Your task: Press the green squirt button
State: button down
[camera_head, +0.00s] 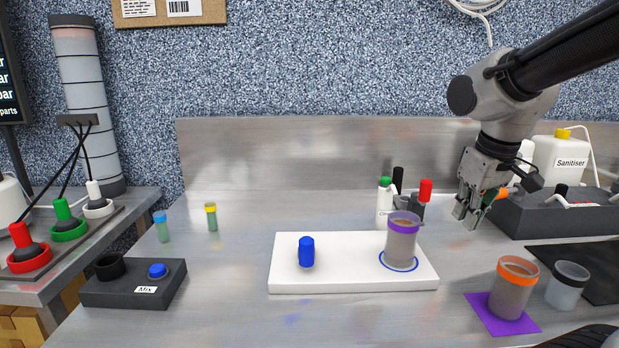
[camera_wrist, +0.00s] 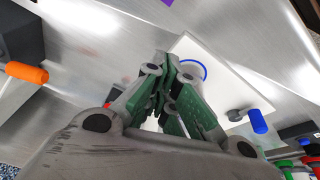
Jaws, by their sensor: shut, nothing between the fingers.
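A green-topped button (camera_head: 63,220) stands in a green ring on the left bench, between a red one (camera_head: 25,250) and a white one (camera_head: 97,200). It is the likeliest squirt button, though no label on it can be read. My gripper (camera_head: 466,216) hangs at the far right above the steel table, shut and empty, far from that button. In the wrist view the closed fingers (camera_wrist: 168,72) cover part of the table. Small red, green and white parts show at that view's lower right corner, too cropped to identify surely.
A Mix box (camera_head: 120,292) lies left; an orange-rimmed cup (camera_head: 513,290) sits right. A dark box (camera_head: 540,218) stands beside my gripper.

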jog(key=s+d+m, duration=0.1)
jog(key=s+d, duration=0.1)
jog(key=s, duration=0.3)
jog(key=s+d+r+m+t, duration=0.1)
jog(key=s+d+m, duration=0.1)
jog(key=s, duration=0.4)
jog(key=shift+d+r, duration=0.25)
jog(key=shift+d, duration=0.3)
jog(key=shift+s, duration=0.1)
